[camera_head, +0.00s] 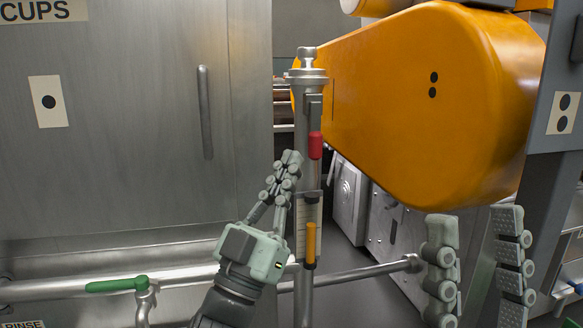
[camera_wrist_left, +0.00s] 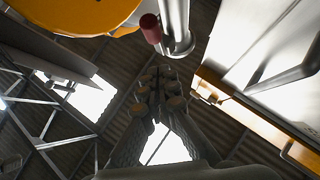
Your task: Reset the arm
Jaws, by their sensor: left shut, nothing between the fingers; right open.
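My left gripper (camera_head: 290,165) is shut and empty. In the head view it points up, in front of or close beside a metal post (camera_head: 307,110); I cannot tell whether they touch. In the left wrist view its fingers (camera_wrist_left: 162,75) are together, below the red-tipped handle (camera_wrist_left: 151,28) and the post (camera_wrist_left: 178,35). My right gripper (camera_head: 478,225) is open and empty at the lower right of the head view. Only its two fingers show there; the rest is out of frame.
A large orange housing (camera_head: 420,100) fills the upper right. A steel cabinet (camera_head: 130,130) with a vertical handle (camera_head: 205,112) stands left. A green lever (camera_head: 117,285) sits on a horizontal pipe (camera_head: 45,290).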

